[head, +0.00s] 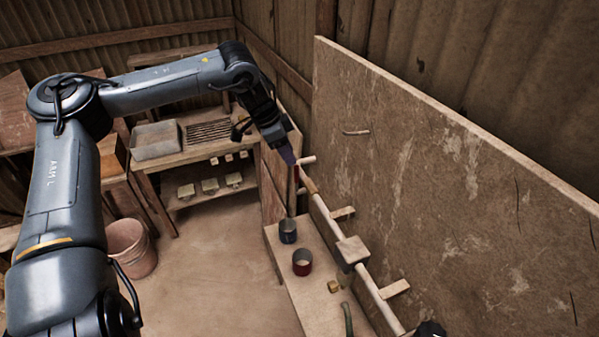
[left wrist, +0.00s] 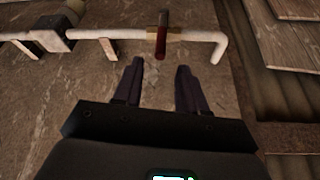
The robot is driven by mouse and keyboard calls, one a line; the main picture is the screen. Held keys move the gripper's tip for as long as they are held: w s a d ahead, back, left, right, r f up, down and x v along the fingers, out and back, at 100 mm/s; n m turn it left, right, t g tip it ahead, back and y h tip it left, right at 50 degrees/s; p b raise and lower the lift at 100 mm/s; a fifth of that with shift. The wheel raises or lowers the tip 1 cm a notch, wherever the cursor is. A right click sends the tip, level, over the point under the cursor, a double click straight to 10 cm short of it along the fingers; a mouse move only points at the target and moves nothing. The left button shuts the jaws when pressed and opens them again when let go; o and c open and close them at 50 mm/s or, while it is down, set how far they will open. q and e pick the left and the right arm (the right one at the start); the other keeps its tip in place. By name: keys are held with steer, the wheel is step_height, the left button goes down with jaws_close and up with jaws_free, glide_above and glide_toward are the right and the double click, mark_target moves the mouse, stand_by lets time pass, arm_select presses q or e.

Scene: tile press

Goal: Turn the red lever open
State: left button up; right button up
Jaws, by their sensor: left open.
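The red lever (left wrist: 161,42) sits across a pale pipe (left wrist: 198,37) near the pipe's bent end in the left wrist view. Its red grip points toward my left gripper. In the head view the red lever (head: 296,173) is a small red piece just below my fingertips, partly hidden. My left gripper (head: 290,156) is open and empty at the far end of the pipe. In the left wrist view its two fingertips (left wrist: 159,68) stand apart, one on each side of the lever's line and a little short of it. My right gripper is not in view.
The pipe runs along a tall, stained board (head: 420,180). A dark blue cup (head: 288,237) and a dark red cup (head: 302,269) stand on the bench (head: 285,283) below it. A grey tray (head: 155,150) is on a table behind. A bucket (head: 130,262) is on the floor.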

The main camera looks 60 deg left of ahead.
arm_select(q)
steer(key=shift+p+x, duration=0.55)
steer(key=shift+x, duration=3.75)
steer(key=shift+c, duration=0.4)
jaws_close()
